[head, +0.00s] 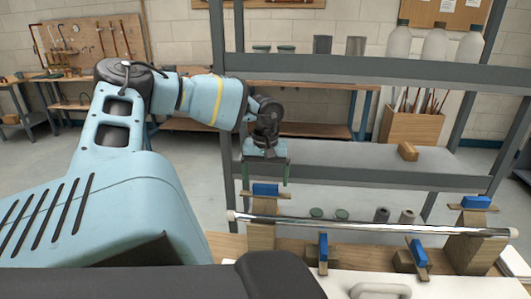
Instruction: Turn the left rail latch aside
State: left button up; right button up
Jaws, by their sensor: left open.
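The left rail latch appears to be the blue block (265,189) on top of the left wooden support (261,236). It lies crosswise above the left part of a shiny metal pipe (370,225). My left gripper (266,179) points down just over this block. Its two green fingers are apart, one towards each end of the block. I cannot tell whether they touch it. A similar blue latch (476,202) sits on the right wooden support (470,252). My right gripper is not in view.
A grey metal rack (350,178) stands close behind, holding a wooden block (408,151) and a box of rods (411,127). A white surface (450,287) lies at the front right.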

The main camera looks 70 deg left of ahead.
aim_at(265, 185)
pick_arm(q)
jog(key=shift+r, duration=2.7)
